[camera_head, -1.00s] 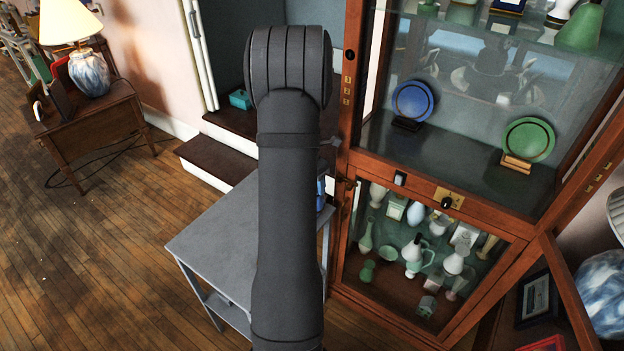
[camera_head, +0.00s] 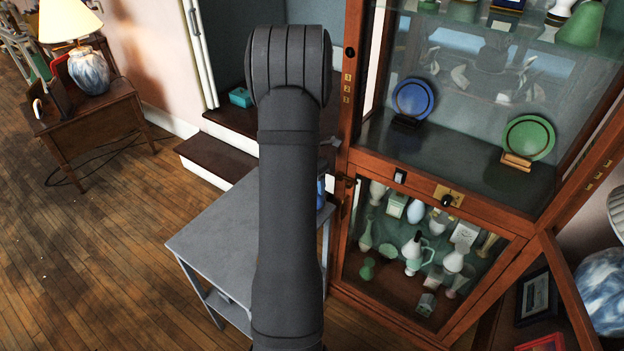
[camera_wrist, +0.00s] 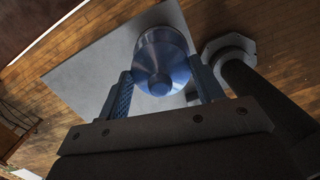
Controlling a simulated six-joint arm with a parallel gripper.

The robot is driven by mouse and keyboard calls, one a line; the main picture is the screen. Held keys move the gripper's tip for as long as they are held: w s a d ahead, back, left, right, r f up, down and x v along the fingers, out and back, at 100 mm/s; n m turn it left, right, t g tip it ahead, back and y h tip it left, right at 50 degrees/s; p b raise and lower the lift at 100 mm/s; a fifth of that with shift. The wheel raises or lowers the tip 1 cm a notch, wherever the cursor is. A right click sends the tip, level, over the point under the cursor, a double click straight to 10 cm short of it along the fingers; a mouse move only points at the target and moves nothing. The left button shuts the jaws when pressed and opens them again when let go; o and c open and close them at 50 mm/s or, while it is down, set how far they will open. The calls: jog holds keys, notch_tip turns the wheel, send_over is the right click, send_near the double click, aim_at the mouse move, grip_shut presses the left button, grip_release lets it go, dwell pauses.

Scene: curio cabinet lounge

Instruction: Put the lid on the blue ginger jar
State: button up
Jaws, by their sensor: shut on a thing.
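In the wrist view my gripper (camera_wrist: 160,88) has one finger on each side of a round, shiny blue lid (camera_wrist: 161,72) with a small knob facing the camera. The fingers are shut on it. A paler, silvery-blue rim shows at its far side; I cannot tell whether this is the ginger jar below or part of the lid. The grey table (camera_wrist: 90,70) lies beneath. In the head view my arm hides the gripper and lid. Only a sliver of a blue thing (camera_head: 320,188), perhaps the jar, shows beside my arm above the table's right side.
The wooden glass cabinet (camera_head: 480,205) stands close to the right of the grey table (camera_head: 215,240). It holds a blue plate (camera_head: 412,99), a green plate (camera_head: 528,138) and several vases. Dark steps (camera_head: 215,158) lie behind the table. A side table with a lamp (camera_head: 88,70) stands far left.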

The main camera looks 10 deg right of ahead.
jog(key=shift+f, duration=0.4)
jog(key=o, duration=1.5)
jog(key=shift+c, duration=0.2)
notch_tip(320, 180, up, 17)
jog(key=s+a, duration=0.1)
jog(key=shift+a+r, duration=0.2)
jog(key=shift+a, duration=0.2)
jog(key=shift+f, duration=0.1)
jog(key=f, duration=0.5)
jog(key=d+f, duration=0.1)
jog(key=f, duration=0.5)
jog(key=w+f, duration=0.1)
jog(key=f, duration=0.5)
jog(key=shift+d, duration=0.4)
jog(key=shift+r, duration=0.15)
